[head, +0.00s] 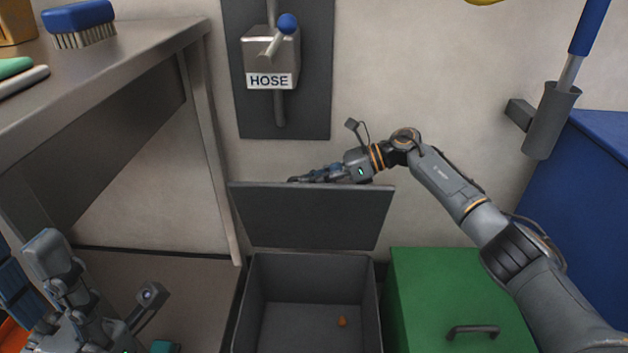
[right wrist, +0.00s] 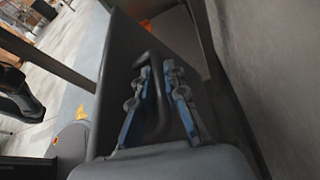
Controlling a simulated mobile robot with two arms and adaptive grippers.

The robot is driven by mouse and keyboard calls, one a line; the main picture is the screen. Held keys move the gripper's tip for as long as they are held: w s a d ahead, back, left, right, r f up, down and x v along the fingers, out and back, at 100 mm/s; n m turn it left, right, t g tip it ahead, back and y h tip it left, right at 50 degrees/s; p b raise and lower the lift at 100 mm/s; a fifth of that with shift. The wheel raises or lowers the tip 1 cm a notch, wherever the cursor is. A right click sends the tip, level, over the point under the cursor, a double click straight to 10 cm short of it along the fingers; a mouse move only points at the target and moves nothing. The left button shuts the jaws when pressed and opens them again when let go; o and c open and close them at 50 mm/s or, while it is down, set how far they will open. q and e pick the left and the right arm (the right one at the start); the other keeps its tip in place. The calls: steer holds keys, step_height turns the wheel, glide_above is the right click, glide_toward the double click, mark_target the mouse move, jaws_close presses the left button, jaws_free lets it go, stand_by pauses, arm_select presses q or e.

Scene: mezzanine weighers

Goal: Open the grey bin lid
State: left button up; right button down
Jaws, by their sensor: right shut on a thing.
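The grey bin (head: 255,305) stands open on the floor, with a small orange-brown piece on its inside bottom. Its grey lid (head: 312,215) is raised, standing steeply at the back of the bin near the wall. My right gripper (head: 305,178) is at the lid's top edge, partly hidden behind it. In the right wrist view its two blue-padded fingers (right wrist: 160,100) are shut around the lid's dark bar handle (right wrist: 155,70). My left gripper (head: 50,280) is at the lower left, away from the bin; its fingertips are not clear.
A green bin (head: 450,290) with a closed lid stands close on the right, and a blue one (head: 585,190) is beyond it. A steel table (head: 120,60) is at the left. A hose valve panel (head: 285,110) hangs on the wall above the lid.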

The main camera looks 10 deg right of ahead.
steer(key=shift+w, duration=0.2)
stand_by(0.3)
steer(key=c, duration=1.4)
jaws_free()
steer(key=shift+o, duration=0.2)
steer(key=v, duration=1.2)
steer(key=shift+r, duration=0.1)
